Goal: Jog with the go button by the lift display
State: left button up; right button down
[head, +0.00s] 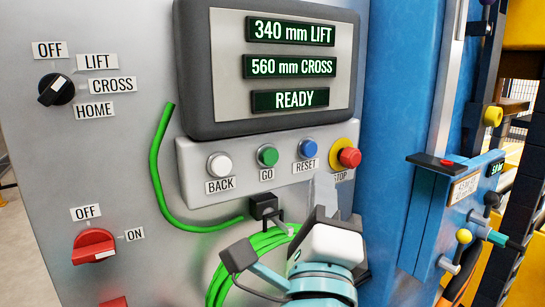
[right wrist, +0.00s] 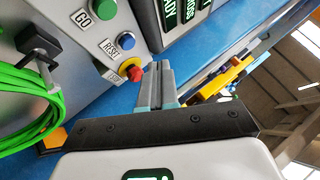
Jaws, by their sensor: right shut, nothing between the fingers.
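The green go button (head: 267,156) sits on the grey button strip under the lift display (head: 290,60), above its GO label. It also shows in the right wrist view (right wrist: 103,9). The display reads 340 mm LIFT, 560 mm CROSS and READY. My right gripper (head: 325,182) is shut and empty, its fingers pointing at the panel below the reset and stop buttons, right of and below the go button. In the right wrist view the closed fingers (right wrist: 160,72) appear beside the red stop button (right wrist: 133,74); contact cannot be told. My left gripper is not in view.
White back button (head: 219,165), blue reset button (head: 308,149) and red stop button (head: 349,157) share the strip. Below, a green cable coil (head: 255,262) hangs on a black hook (head: 265,206). A black selector (head: 56,89) and red switch (head: 94,246) are left.

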aim_at(270, 157)
jog(key=shift+w+a+p, duration=0.55)
jog(key=shift+w+a, duration=0.3)
jog(key=shift+w, duration=0.35)
jog(key=shift+w+a+p, duration=0.6)
jog(key=shift+w+a, duration=0.3)
jog(key=shift+w, duration=0.3)
jog(key=shift+w+a+p, duration=0.55)
jog(key=shift+w+a, duration=0.3)
jog(key=shift+w, duration=0.35)
jog(key=shift+w+a+f, duration=0.1)
jog(key=shift+w+a+b, duration=0.2)
jog(key=shift+w+b, duration=0.1)
jog(key=shift+b, duration=0.05)
jog(key=shift+s, duration=0.1)
